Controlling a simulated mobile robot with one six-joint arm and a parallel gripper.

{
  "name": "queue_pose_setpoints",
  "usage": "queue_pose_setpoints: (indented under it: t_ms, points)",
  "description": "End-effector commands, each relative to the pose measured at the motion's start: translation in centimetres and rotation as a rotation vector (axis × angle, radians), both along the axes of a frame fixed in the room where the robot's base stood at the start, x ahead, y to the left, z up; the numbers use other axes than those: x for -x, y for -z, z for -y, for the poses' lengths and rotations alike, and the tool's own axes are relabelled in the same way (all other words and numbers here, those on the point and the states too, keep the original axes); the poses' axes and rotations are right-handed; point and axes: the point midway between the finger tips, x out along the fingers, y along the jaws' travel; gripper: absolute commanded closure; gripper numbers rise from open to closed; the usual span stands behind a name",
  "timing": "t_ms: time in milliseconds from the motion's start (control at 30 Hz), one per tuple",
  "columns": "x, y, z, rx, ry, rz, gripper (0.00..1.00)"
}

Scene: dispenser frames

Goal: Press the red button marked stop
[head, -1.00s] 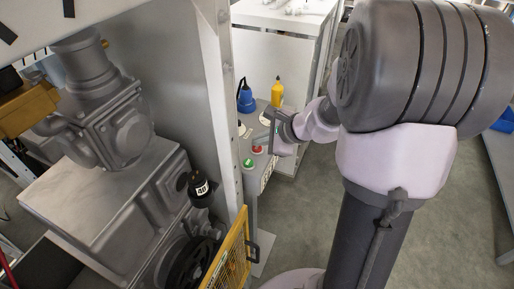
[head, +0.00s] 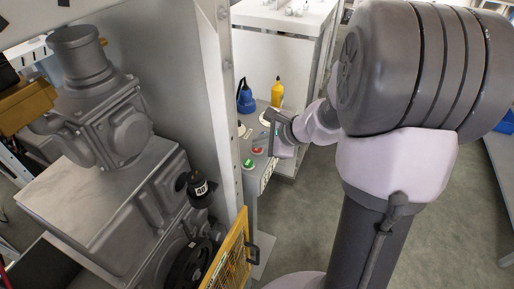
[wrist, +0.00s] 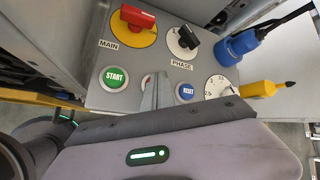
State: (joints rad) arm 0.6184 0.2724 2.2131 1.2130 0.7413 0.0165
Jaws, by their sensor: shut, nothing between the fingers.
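The red button (head: 257,150) shows in the head view on the grey control panel, beyond the green START button (head: 248,163). Its marking cannot be read there. In the wrist view the START button (wrist: 115,78) and the blue RESET button (wrist: 185,92) flank my gripper (wrist: 156,88).
The panel also carries a red MAIN switch (wrist: 137,17) on a yellow disc, a black PHASE switch (wrist: 184,38) and a white dial (wrist: 220,86). A blue bottle (head: 245,99) and yellow bottle (head: 277,94) stand behind. A grey post (head: 222,100) and yellow guard (head: 232,260) are nearby.

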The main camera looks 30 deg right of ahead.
Motion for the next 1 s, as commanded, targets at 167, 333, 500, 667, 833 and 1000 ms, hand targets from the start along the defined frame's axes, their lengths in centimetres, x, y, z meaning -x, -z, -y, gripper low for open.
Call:
queue_pose_setpoints:
  t_ms: [167,333,500,667,833,1000]
  points:
    - [0.0,0.1,0.0,0.000,0.000,0.000,1.00]
    - [0.0,0.1,0.0,0.000,-0.001,-0.001,1.00]
    - [0.0,-0.5,0.0,0.000,0.000,0.000,1.00]
    - [0.0,-1.5,0.0,0.000,0.000,0.000,1.00]
    - [0.0,-1.7,0.0,0.000,-0.001,-0.001,1.00]
    - [0.0,-1.7,0.0,0.000,-0.001,-0.001,1.00]
